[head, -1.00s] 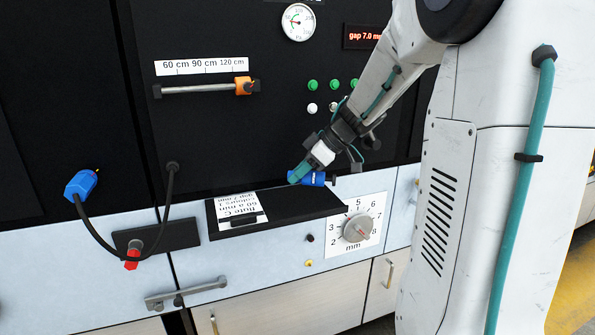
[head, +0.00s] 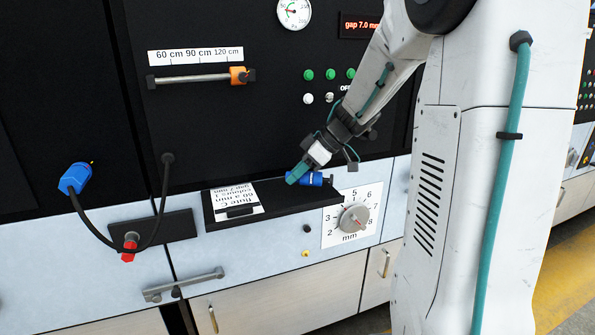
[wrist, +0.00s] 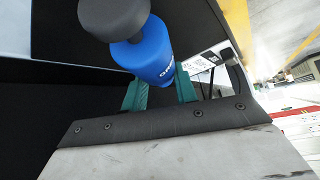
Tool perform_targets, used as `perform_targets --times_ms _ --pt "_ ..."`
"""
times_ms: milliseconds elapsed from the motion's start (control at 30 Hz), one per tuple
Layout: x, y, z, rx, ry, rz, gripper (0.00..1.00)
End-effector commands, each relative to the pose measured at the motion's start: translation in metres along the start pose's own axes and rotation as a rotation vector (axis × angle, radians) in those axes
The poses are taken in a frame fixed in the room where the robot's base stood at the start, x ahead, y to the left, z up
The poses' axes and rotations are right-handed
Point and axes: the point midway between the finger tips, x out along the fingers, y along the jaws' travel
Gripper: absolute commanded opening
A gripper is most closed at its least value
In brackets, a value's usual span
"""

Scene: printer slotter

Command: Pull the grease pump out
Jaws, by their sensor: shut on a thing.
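The grease pump is a blue cylinder (head: 311,179) with a dark end, over the right part of the black shelf in the head view. In the wrist view its blue body (wrist: 148,52) shows white lettering, partly cut off, and a dark grey cap towards the camera. My gripper (head: 298,174) has teal fingers and is shut on the pump. In the wrist view the fingers reach to the pump's far end, where their contact is partly hidden. I cannot tell whether the pump touches the shelf (head: 280,205).
A note card (head: 235,201) lies at the shelf's left. A numbered dial (head: 354,218) is just below right of the shelf. A blue plug (head: 75,178) on a black cable and a red-tipped connector (head: 129,245) are at the left. Green and white buttons (head: 308,75) are above.

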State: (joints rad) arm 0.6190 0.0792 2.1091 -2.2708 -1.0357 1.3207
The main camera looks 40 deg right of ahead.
Motion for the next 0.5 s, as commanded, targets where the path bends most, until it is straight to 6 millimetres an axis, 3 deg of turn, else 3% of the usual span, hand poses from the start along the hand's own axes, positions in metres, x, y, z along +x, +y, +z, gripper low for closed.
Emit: perform_targets --times_ms 500 --pt "0.0087 0.0008 0.0078 0.001 0.000 -0.001 0.01"
